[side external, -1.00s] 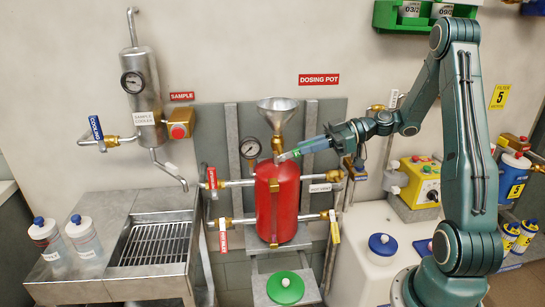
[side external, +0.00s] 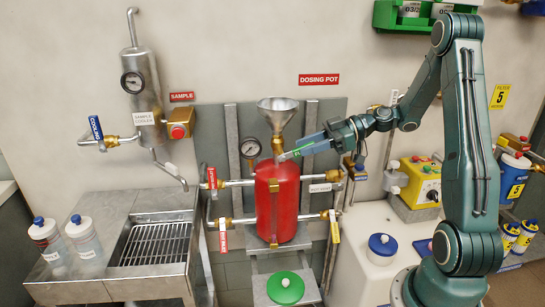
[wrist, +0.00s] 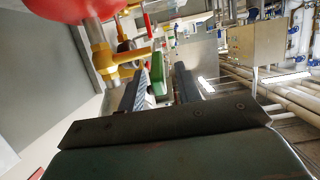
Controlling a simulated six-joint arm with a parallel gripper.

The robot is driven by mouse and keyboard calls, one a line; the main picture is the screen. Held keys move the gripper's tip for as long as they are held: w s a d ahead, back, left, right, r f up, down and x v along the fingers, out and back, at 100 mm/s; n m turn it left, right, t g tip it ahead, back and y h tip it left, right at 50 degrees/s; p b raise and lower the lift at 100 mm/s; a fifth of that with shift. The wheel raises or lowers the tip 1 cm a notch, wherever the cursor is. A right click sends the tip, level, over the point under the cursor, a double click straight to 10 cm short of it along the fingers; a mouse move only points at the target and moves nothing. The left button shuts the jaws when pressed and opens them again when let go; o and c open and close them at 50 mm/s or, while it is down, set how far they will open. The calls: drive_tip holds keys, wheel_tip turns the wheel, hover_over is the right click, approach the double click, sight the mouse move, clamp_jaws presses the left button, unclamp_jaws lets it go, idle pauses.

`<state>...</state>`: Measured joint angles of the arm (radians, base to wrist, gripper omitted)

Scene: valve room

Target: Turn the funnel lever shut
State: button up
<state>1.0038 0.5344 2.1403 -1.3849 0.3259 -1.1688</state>
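The metal funnel (side external: 278,104) stands on a brass valve (side external: 279,144) above the red dosing pot (side external: 277,205). The funnel lever (side external: 296,153) has a green grip and points right from the valve, towards my gripper. My gripper (side external: 312,146) reaches in from the right at the lever's height. In the wrist view, the green grip (wrist: 157,74) lies between my two fingers (wrist: 160,92), which stand apart. It is closer to the left finger; whether they touch I cannot tell. The red pot and brass fittings fill the upper left there.
Brass valves with red-tagged levers (side external: 212,178) stand left of the pot, and a yellow-tagged lever (side external: 335,228) at lower right. A pressure gauge (side external: 250,148) is beside the funnel valve. A steel sink (side external: 160,243) is at left and a yellow pump unit (side external: 418,183) at right.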

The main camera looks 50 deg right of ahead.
drive_tip(key=shift+w+a+r+g+h, duration=0.25)
drive_tip(key=shift+r+g+h, duration=0.15)
drive_tip(key=shift+g+h, duration=0.15)
drive_tip(key=shift+w+a+r+g+h, duration=0.25)
drive_tip(key=shift+r+g+h, duration=0.2)
drive_tip(key=shift+g+h, duration=0.15)
drive_tip(key=shift+w+a+r+g+h, duration=0.25)
drive_tip(key=shift+r+g+h, duration=0.15)
drive_tip(key=shift+g+h, duration=0.15)
drive_tip(key=shift+w+a+r+g+h, duration=0.25)
drive_tip(key=shift+g+h, duration=0.25)
drive_tip(key=shift+w+a+r+g+h, duration=0.2)
drive_tip(key=shift+w+a+g+h, duration=0.05)
drive_tip(key=shift+g+h, duration=0.25)
drive_tip(key=shift+w+a+g+h, duration=0.5)
drive_tip(key=shift+w+g+h, duration=0.05)
drive_tip(key=shift+g+h, duration=0.35)
wheel_tip(320, 180, up, 14)
drive_tip(key=m+t+y, duration=0.3)
drive_tip(key=m+t, duration=0.9)
drive_tip(key=m, duration=1)
hover_over(302, 146)
drive_tip(key=s+d, duration=0.1)
drive_tip(key=shift+s+d, duration=0.1)
drive_tip(key=shift+d, duration=0.05)
